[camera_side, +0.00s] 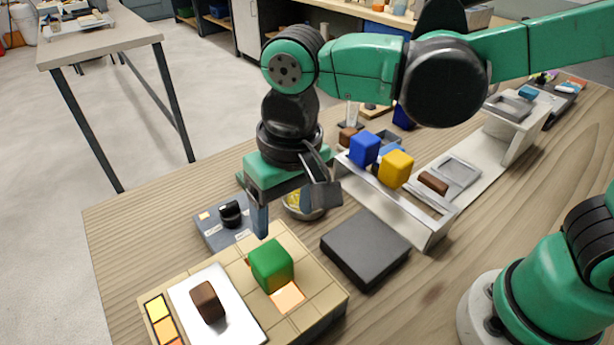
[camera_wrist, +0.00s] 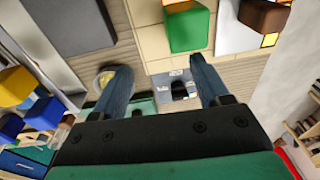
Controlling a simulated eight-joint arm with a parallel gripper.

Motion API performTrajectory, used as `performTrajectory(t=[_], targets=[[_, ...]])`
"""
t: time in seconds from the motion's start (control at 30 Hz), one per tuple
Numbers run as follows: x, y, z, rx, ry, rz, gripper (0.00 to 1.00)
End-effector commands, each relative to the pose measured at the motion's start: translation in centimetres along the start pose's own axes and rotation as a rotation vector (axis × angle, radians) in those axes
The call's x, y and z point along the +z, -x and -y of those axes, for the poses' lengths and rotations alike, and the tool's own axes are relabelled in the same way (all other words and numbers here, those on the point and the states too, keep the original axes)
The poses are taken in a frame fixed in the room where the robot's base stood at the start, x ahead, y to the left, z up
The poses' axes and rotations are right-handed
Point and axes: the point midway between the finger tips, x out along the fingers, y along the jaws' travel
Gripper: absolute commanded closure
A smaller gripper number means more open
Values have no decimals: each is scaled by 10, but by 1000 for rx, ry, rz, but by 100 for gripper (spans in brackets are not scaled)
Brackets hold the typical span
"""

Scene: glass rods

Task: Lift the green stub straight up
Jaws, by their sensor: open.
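The green stub (camera_side: 272,264) is a rounded green block standing on a tan tiled board (camera_side: 321,283). In the wrist view the green stub (camera_wrist: 187,27) is at the top middle, beyond the fingertips. My gripper (camera_side: 288,208) is above and behind the stub in the side view, apart from it. In the wrist view my gripper (camera_wrist: 163,80) has its two fingers wide apart with nothing between them. The stub's underside is hidden.
A brown block (camera_side: 207,302) lies on a white plate (camera_side: 237,325) beside the stub. A dark grey slab (camera_side: 365,247) is to the right. A raised rack (camera_side: 430,228) carries blue (camera_side: 364,149) and yellow (camera_side: 397,168) blocks. A metal bowl (camera_side: 303,205) stands behind the gripper.

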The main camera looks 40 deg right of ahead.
Motion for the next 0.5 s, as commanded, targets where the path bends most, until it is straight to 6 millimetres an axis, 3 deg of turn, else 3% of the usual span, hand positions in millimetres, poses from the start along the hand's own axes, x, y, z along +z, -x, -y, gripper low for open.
performTrajectory(t=[0.03,0.17,0.5], targets=[[5,-3,14,16,8,27,32],[13,-9,30,48,2,71,32],[18,-40,32,57,-3,81,32]])
